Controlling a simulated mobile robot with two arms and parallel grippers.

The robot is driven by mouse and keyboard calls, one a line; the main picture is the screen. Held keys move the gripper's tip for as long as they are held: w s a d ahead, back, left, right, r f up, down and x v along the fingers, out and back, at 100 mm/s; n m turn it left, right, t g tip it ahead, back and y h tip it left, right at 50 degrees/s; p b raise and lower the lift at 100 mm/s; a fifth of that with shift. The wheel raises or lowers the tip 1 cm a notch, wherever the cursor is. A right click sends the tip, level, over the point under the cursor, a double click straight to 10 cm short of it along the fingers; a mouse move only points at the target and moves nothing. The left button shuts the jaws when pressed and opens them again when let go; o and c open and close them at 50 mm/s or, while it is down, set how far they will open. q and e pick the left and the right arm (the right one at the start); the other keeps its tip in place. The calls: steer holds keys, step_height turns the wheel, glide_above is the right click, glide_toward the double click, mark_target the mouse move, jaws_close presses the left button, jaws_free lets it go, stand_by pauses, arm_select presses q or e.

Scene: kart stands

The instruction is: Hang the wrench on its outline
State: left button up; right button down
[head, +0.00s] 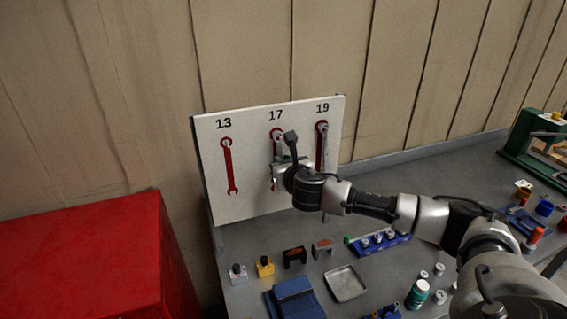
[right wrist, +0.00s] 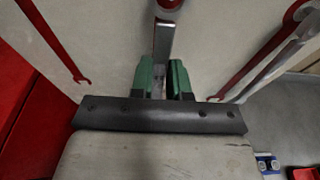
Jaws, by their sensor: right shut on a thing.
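A white board (head: 250,200) stands at the back with wrench outlines in red under 13, 17 and 19. My right gripper (head: 280,170) is at the 17 outline (head: 272,132), its green fingers (right wrist: 160,80) shut on a grey wrench (right wrist: 163,40). The wrench is upright over the 17 outline, its upper end (head: 278,146) near the top of the red. I cannot tell whether it touches the board or a peg. The 13 outline (head: 229,168) is bare. Another grey wrench (head: 325,148) hangs at the 19 outline, partly covering the red. My left gripper is out of view.
A red cabinet (head: 90,260) stands at the left. The grey bench holds a metal tray (head: 345,283), a blue rack (head: 380,243), a blue block (head: 293,299), a green can (head: 417,294) and several small parts below the board. A green stand (head: 535,150) is at the far right.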

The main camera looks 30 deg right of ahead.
steer(key=shift+w, duration=0.1)
stand_by(0.3)
steer(key=c, duration=1)
jaws_free()
steer(key=b+v, duration=0.3)
steer(key=v, duration=0.8)
steer(key=shift+b, duration=0.3)
